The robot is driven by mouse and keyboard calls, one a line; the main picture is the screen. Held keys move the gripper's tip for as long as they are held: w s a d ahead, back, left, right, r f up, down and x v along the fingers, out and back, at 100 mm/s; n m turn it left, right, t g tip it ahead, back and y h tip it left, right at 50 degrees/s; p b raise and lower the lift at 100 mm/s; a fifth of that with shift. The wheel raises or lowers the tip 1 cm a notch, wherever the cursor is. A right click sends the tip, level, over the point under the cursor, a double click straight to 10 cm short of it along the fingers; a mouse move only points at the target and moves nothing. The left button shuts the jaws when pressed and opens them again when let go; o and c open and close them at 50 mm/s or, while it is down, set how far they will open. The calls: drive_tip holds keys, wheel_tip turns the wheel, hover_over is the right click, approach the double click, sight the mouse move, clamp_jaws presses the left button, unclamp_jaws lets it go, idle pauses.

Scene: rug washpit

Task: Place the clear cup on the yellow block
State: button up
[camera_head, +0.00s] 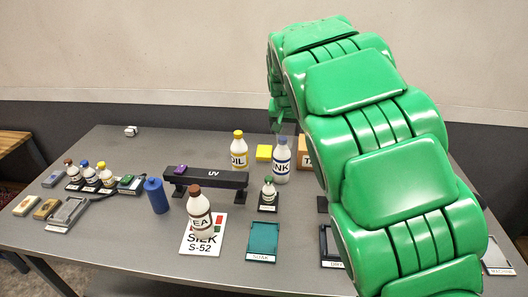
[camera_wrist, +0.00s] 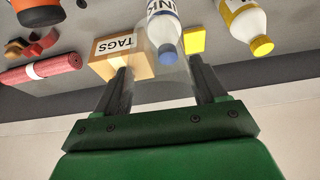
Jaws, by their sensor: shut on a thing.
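My gripper (camera_wrist: 163,88) is shut on the clear cup (camera_wrist: 150,91), a faint see-through shape between the two dark fingers in the wrist view. The yellow block (camera_head: 263,152) sits at the back of the table in the head view, between the OIL bottle (camera_head: 239,152) and the INK bottle (camera_head: 281,160). In the head view my gripper (camera_head: 279,119) hangs above the back of the table, near the block and INK bottle; the cup is hard to make out there.
A TAGS box (camera_wrist: 122,56) stands beside the INK bottle. A black UV bar (camera_head: 205,178), a blue cylinder (camera_head: 156,195) and an EA bottle (camera_head: 200,213) stand in front. Several small bottles are at the left. My arm hides much of the table's right side.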

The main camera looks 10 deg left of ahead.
drive_tip(key=w+d+m, duration=0.1)
drive_tip(key=w+d, duration=0.2)
drive_tip(key=d, duration=0.6)
drive_tip(key=n+y, duration=0.2)
drive_tip(key=n, duration=0.4)
hover_over(264, 150)
wheel_tip(264, 150, down, 7)
drive_tip(key=shift+w+a+f, duration=0.1)
drive_tip(key=shift+f, duration=5)
drive_tip(key=shift+f, duration=0.1)
drive_tip(key=o, duration=1)
